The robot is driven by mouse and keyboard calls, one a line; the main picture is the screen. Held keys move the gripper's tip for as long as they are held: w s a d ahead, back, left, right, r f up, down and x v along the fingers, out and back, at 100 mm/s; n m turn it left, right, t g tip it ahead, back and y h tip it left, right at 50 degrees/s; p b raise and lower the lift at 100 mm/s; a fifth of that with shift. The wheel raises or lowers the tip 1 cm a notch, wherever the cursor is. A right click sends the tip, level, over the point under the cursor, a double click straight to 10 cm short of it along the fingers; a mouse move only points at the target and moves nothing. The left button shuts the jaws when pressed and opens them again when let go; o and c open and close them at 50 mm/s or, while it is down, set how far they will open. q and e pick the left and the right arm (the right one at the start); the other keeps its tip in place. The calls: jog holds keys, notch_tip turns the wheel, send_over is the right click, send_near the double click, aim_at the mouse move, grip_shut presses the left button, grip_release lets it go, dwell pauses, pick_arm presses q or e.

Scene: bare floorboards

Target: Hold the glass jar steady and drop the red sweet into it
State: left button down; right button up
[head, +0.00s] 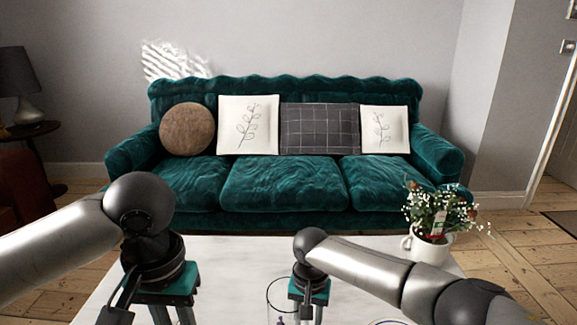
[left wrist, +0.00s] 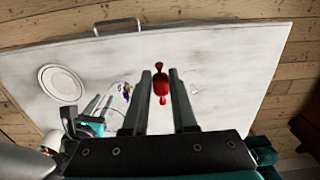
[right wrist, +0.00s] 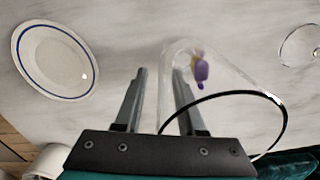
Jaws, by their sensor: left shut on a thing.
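The red sweet (left wrist: 161,84) is between the fingertips of my left gripper (left wrist: 161,80), which is shut on it above the white tabletop. The head view cuts off these fingertips and the sweet. The clear glass jar (right wrist: 232,82) has a dark rim and holds purple and yellow sweets (right wrist: 201,70). In the head view its rim (head: 270,288) shows beside my right gripper, whose tips are out of that picture. In the right wrist view my right gripper (right wrist: 160,76) is open, its right finger overlapping the jar's outline. I cannot tell whether they touch.
A plate with a blue rim (right wrist: 20,60) lies on the table (head: 230,262). Another clear glass item (right wrist: 300,44) is on the right in the right wrist view. A white cup of flowers (head: 425,250) stands at the table's right end. A green sofa (head: 285,185) is behind.

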pick_arm(q)
jog(key=shift+f+b, duration=0.45)
jog(key=shift+f, duration=0.2)
pick_arm(e)
jog(key=shift+f, duration=0.55)
jog(key=shift+c, duration=0.3)
grip_shut()
dwell(0.8)
pick_arm(q)
jog(key=w+d+r+m, duration=0.4)
jog(key=w+d+m, duration=0.65)
jog(key=w, duration=0.55)
notch_tip(320, 180, down, 6)
jog(key=d+n, duration=0.1)
jog(key=d, duration=0.1)
jog(key=shift+s, duration=0.15)
jog(key=shift+r+n, duration=0.1)
jog(key=shift+n, duration=0.15)
